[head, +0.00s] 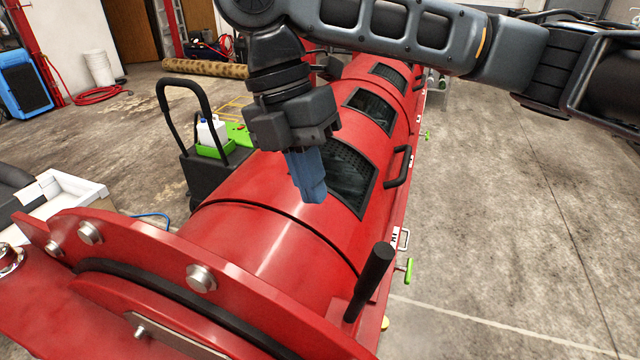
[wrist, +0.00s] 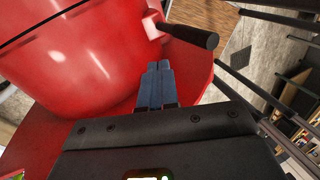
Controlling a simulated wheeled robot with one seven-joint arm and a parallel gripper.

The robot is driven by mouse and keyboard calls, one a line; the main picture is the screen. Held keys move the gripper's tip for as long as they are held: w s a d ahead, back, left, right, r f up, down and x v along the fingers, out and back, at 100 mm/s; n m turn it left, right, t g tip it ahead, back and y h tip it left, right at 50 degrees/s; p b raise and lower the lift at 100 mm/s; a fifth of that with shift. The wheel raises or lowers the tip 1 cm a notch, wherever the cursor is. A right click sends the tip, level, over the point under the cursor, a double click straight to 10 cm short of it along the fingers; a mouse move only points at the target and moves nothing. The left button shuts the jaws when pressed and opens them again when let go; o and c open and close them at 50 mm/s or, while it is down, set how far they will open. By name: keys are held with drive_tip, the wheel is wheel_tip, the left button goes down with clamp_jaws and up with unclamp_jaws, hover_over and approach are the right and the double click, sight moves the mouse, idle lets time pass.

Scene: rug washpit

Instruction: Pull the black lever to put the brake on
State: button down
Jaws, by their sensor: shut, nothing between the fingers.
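The black lever (head: 370,282) stands up from the near right side of the red drum machine (head: 250,250), leaning a little to the right. In the wrist view the lever (wrist: 190,36) shows as a black round handle near the top, just beyond the fingertips and to their right. My gripper (head: 314,196) has blue fingers and is over the drum, up and left of the lever in the head view. In the wrist view my gripper (wrist: 159,68) has its fingers together with nothing between them. It appears apart from the lever.
Windowed hatches (head: 352,178) with black handles (head: 398,167) line the drum's side. A green handle (head: 409,270) sticks out just right of the lever. A black cart (head: 205,165) stands left of the drum. The concrete floor on the right is clear.

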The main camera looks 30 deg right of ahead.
sight(364, 292)
drive_tip(key=s+d+f+p, duration=0.1)
drive_tip(key=s+d+f, duration=0.1)
drive_tip(key=s+f, duration=0.3)
drive_tip(key=shift+x, duration=1.5)
drive_tip(key=shift+w+d+f, duration=0.1)
drive_tip(key=shift+d+f, duration=0.05)
